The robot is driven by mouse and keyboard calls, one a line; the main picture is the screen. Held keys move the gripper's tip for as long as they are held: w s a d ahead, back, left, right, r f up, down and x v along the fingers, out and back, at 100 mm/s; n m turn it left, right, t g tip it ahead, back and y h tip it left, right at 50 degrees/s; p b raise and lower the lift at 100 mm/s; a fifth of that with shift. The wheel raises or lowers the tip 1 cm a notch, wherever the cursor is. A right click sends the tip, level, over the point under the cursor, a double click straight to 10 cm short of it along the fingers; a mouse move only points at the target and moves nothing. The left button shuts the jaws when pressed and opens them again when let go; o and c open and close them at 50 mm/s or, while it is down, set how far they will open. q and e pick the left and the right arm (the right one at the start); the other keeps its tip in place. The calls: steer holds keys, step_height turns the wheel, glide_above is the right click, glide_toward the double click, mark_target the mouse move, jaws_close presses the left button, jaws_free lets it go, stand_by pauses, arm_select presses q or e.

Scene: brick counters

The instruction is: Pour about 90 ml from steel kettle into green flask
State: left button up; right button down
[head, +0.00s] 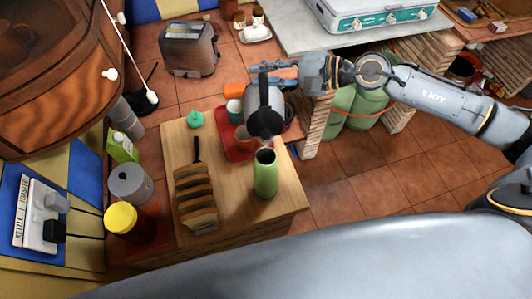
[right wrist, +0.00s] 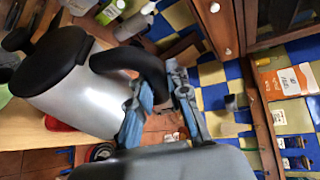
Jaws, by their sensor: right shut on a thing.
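The steel kettle (head: 264,98) is held in the air over the wooden board, just behind the green flask. Its dark lid end leans towards the flask, so it looks tilted. My right gripper (head: 276,76) is shut on its black handle; the right wrist view shows the kettle's steel body (right wrist: 92,98) and my right gripper's fingers (right wrist: 160,98) at the handle. The green flask (head: 265,176) stands upright near the board's front right, its dark mouth open just below the kettle's spout end. I cannot make out any stream of liquid. My left gripper is not in view.
A toast rack with bread (head: 196,200) stands left of the flask on the wooden board (head: 233,205). A red tray (head: 228,150) with cups lies behind. A yellow-lidded jar (head: 122,220) and a grey canister (head: 129,184) stand farther left. A toaster (head: 189,48) is at the back.

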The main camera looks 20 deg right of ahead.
steer(key=shift+s+a+r, duration=0.1)
steer(key=shift+s+r, duration=0.15)
steer(key=shift+r, duration=0.1)
stand_by(0.7)
steer(key=w+f+m+b, duration=0.1)
steer(key=w+f+g+b, duration=0.1)
steer(key=f+b, duration=0.1)
steer(key=w+d+f+m+g+b, duration=0.1)
steer(key=w+f+b, duration=0.1)
steer(key=shift+w+m, duration=0.1)
steer(key=shift+m, duration=0.2)
steer(key=shift+w, duration=0.15)
steer(key=shift+f+m+g+b, duration=0.3)
steer(key=shift+f+m+b, duration=0.15)
steer(key=shift+b, duration=0.35)
steer(key=shift+w, duration=0.15)
steer(key=shift+w, duration=0.1)
steer(key=shift+f, duration=0.1)
